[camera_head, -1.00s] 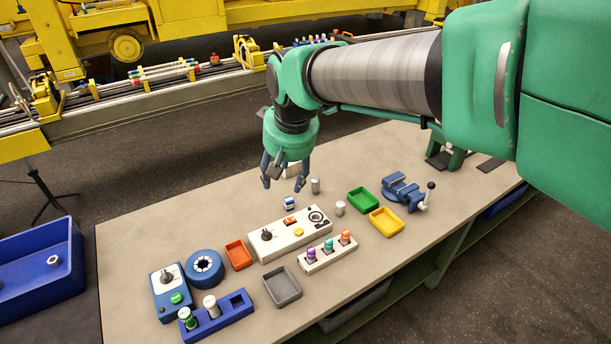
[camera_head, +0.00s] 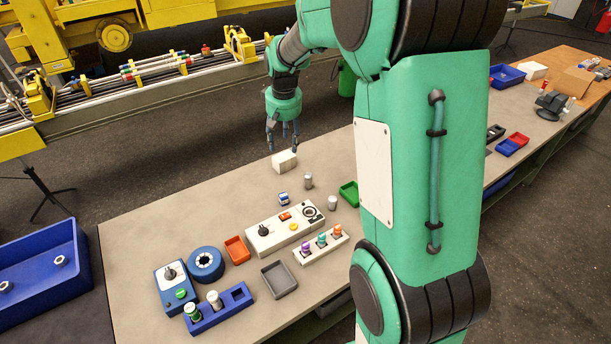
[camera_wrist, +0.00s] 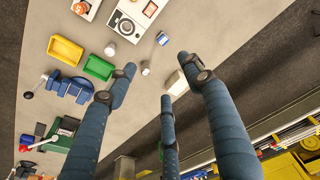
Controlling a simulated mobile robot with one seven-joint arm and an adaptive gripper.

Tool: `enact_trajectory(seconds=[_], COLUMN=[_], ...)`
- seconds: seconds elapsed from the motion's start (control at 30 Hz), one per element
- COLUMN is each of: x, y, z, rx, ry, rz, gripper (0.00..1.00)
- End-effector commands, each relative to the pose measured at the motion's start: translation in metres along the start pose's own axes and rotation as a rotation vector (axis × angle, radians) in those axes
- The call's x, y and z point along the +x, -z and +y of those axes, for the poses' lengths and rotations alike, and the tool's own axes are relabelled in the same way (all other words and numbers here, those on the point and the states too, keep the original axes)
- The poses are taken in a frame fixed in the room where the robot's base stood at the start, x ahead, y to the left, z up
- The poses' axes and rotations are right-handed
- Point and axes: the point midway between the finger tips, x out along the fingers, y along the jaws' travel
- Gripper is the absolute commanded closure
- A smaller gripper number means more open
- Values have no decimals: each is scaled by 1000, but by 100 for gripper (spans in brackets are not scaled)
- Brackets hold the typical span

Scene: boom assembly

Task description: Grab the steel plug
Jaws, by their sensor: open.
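Two small grey metallic cylinders stand upright on the table. One (camera_head: 308,180) is in front of the white block and the other (camera_head: 332,202) is nearer the green tray. Both show in the wrist view, one near the white block (camera_wrist: 145,68) and one near the control panel (camera_wrist: 109,50). I cannot tell which is the steel plug. My three-fingered gripper (camera_head: 283,145) is open and empty above the table's back edge, over the white block, behind and left of both cylinders. In the wrist view its fingers (camera_wrist: 160,73) are spread with nothing between them.
A white block (camera_head: 285,161) is below my gripper. A blue-and-white small part (camera_head: 284,198), a control panel (camera_head: 268,232), a plug holder (camera_head: 320,247) and a green tray (camera_head: 349,193) stand nearby. Small metallic pieces lie in the blue bin (camera_head: 35,295).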

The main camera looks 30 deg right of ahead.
Motion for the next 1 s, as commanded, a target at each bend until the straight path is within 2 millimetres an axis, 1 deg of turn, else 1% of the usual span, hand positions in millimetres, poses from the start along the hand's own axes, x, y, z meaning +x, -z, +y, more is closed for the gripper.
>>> enact_trajectory(seconds=[0.03, 0.2, 0.37, 0.5, 0.7, 0.9, 1.0], x=[7, 36, 67, 97, 141, 185, 202], y=[8, 32, 50, 63, 76, 82, 83], z=[7, 29, 51, 70, 98, 123, 133], rx=[5, 18, 28, 38, 52, 65, 70], ry=[0, 0, 1, 4, 7, 12, 14], rz=[-12, -40, -68, -93, -126, -157, -168], gripper=[49, 49, 49, 49, 49, 49, 49])
